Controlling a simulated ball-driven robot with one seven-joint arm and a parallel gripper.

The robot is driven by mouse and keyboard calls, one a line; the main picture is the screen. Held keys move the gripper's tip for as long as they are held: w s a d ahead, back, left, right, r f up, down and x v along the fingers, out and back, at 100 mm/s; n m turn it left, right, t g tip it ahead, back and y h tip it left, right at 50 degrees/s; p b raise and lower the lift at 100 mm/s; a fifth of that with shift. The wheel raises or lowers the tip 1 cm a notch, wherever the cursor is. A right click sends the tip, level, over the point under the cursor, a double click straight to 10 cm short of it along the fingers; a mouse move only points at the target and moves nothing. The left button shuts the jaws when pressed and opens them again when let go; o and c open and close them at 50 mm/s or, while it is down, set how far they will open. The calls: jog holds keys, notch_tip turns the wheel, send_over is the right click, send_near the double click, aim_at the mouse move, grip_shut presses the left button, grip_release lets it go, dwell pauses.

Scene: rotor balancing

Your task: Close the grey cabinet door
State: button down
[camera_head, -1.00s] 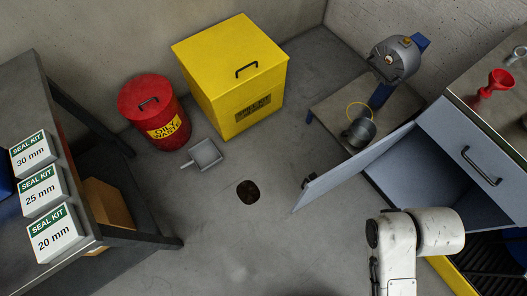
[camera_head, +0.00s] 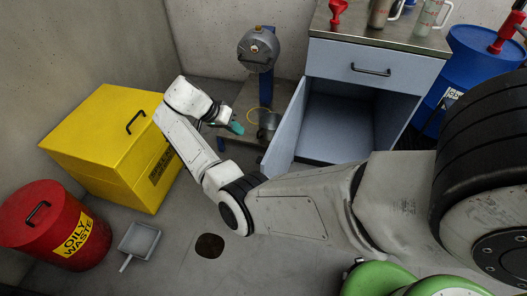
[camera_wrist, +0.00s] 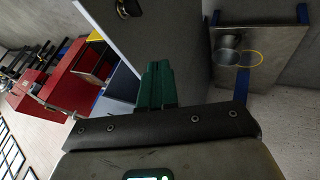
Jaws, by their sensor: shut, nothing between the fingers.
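The grey cabinet (camera_head: 335,65) stands at the back right of centre in the head view. Its door (camera_head: 284,135) is swung wide open on the left side, and the dark, empty-looking interior shows. My gripper (camera_head: 237,128) is left of the door, on its outer side, with its teal fingers shut and empty. In the wrist view the green fingers (camera_wrist: 157,85) point at the grey door panel (camera_wrist: 110,28), and a dark handle (camera_wrist: 130,7) shows at the top. Whether the fingers touch the door, I cannot tell.
A low table with a grey machine (camera_head: 258,48) stands just behind my gripper. A yellow bin (camera_head: 105,145), a red oily-waste can (camera_head: 45,225) and a dustpan (camera_head: 138,242) are on the left. A blue drum (camera_head: 480,65) stands right of the cabinet. A dark floor patch (camera_head: 210,245) lies in front.

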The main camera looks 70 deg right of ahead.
jog(key=s+d+f, duration=0.4)
jog(key=s+f, duration=0.3)
jog(key=s, duration=0.1)
jog(key=shift+d+f+m, duration=0.2)
jog(key=shift+f+m, duration=0.2)
dwell(0.4)
